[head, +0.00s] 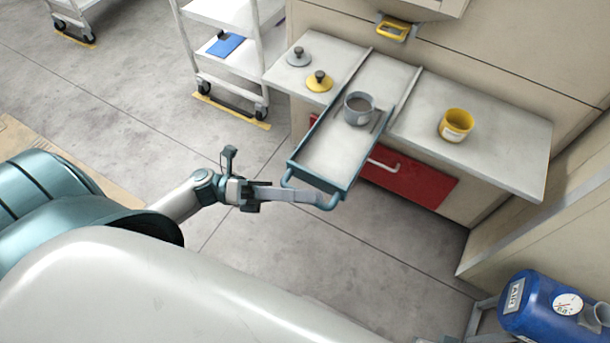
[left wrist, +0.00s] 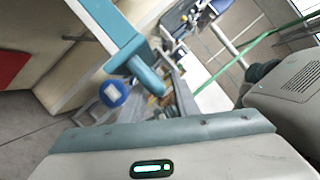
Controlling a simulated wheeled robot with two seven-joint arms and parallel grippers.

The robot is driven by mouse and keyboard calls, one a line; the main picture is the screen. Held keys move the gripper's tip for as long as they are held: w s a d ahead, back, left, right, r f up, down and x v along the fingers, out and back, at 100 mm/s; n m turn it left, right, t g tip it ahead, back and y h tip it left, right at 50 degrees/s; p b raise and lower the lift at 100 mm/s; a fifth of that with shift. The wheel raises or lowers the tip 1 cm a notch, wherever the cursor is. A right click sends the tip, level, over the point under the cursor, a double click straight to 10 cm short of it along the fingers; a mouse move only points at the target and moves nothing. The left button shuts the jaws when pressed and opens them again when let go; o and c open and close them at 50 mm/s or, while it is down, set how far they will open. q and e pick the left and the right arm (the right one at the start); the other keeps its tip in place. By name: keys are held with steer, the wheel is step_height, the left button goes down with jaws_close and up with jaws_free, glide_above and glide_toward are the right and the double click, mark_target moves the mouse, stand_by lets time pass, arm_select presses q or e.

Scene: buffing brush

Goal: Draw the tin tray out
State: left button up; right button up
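The tin tray (head: 335,150) is a long, shallow tray with teal edges. It lies in a channel between two rails on the counter, and its near end juts out past the front edge. A teal bar handle (head: 333,203) is on that end; the handle also shows in the left wrist view (left wrist: 148,80). My left gripper (head: 305,195) is at the handle, its fingers across the bar, and appears shut on it. The fingers partly hide the bar. A grey tin (head: 358,108) stands in the tray towards its far end. My right gripper is not in view.
A yellow tin (head: 456,125) stands on the counter (head: 510,150) right of the tray. Grey (head: 299,57) and yellow (head: 319,82) knobbed lids lie left. A red drawer front (head: 410,180) is below. A blue tank (head: 550,305) stands lower right. Floor before the counter is clear.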

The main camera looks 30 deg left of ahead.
arm_select(q)
steer(key=shift+a, duration=0.1)
stand_by(0.5)
